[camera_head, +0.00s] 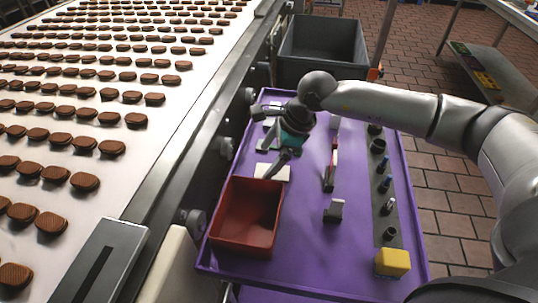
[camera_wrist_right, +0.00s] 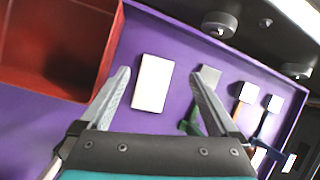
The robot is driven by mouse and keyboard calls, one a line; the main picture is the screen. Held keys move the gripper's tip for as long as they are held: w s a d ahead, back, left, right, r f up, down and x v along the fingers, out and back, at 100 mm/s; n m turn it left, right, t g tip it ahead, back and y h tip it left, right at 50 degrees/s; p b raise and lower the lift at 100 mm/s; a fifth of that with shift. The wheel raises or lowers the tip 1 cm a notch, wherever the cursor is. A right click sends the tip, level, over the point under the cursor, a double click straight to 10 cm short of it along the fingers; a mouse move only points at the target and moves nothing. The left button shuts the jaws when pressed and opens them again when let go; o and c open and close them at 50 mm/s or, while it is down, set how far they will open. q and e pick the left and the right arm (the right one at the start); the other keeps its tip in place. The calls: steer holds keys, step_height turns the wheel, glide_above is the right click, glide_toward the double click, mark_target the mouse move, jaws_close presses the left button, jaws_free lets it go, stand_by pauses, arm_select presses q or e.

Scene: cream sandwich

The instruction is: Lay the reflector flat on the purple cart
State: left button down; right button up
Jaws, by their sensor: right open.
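A small white rectangular plate, which looks like the reflector (camera_head: 272,172), lies flat on the purple cart (camera_head: 290,262), just behind the red bin. The plate also shows in the right wrist view (camera_wrist_right: 152,83), ahead of and between the fingertips, with purple surface around it. My right gripper (camera_head: 279,164) is open and points down over the plate, and its spread fingers show in the right wrist view (camera_wrist_right: 160,76). Nothing is held between them. My left gripper is in neither view.
The red bin (camera_head: 247,216) stands at the cart's left front. Several tools lie behind the plate, including a green-handled one (camera_wrist_right: 191,122). A dark strip with sockets (camera_head: 385,190) and a yellow block (camera_head: 393,262) are at the right. A conveyor (camera_head: 120,170) with sandwiches runs along the left.

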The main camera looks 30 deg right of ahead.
steer(key=shift+r, duration=0.1)
steer(key=p+v, duration=0.2)
steer(key=v, duration=1.3)
steer(key=shift+s+a, duration=0.1)
steer(key=shift+s, duration=0.05)
